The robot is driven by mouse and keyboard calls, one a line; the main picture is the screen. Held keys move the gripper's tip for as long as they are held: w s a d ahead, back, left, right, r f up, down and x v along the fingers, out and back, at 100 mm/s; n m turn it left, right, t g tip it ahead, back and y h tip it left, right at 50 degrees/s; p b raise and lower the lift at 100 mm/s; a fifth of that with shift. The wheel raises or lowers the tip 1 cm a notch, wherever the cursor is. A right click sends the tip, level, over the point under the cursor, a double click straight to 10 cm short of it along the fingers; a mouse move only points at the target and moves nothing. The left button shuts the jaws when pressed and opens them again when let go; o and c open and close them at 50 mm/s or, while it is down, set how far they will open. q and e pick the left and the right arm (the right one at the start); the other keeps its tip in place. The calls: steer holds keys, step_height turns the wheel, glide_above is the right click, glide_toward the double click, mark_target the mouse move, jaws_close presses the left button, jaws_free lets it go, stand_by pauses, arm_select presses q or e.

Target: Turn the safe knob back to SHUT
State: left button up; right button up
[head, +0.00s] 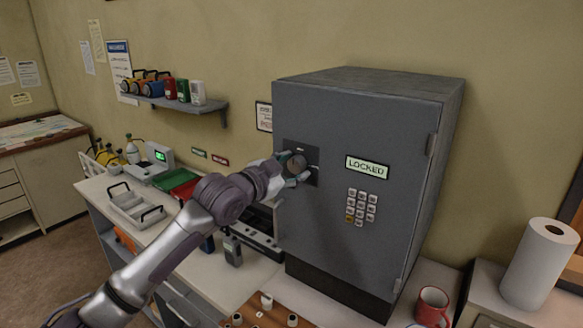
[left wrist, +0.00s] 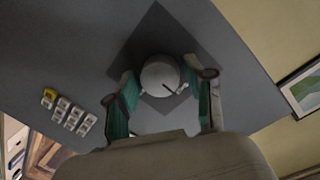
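The grey safe (head: 390,130) stands on the counter with its door closed and a lit sign (head: 367,167) reading LOCKED. The round knob (head: 297,163) sits on a dark square plate on the door's left side; it also shows in the left wrist view (left wrist: 161,75) with a dark pointer line toward the lower right. My left gripper (head: 290,171) is at the knob, its teal-padded fingers (left wrist: 160,88) open on either side of it. Small gaps seem to show between pads and knob. The knob's plate lettering is too small to read. My right gripper is out of view.
A keypad (head: 361,207) is on the safe door, right of the knob. A red mug (head: 432,306) and a paper towel roll (head: 538,264) stand at the right. A wall shelf (head: 180,103) and a grey tray (head: 137,207) are at the left.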

arm_select(q)
steer(key=shift+o, duration=0.4)
steer(key=shift+s+a, duration=0.1)
steer(key=shift+a, duration=0.05)
steer(key=v, duration=1.1)
steer(key=shift+s+a, duration=0.2)
steer(key=shift+s, duration=0.05)
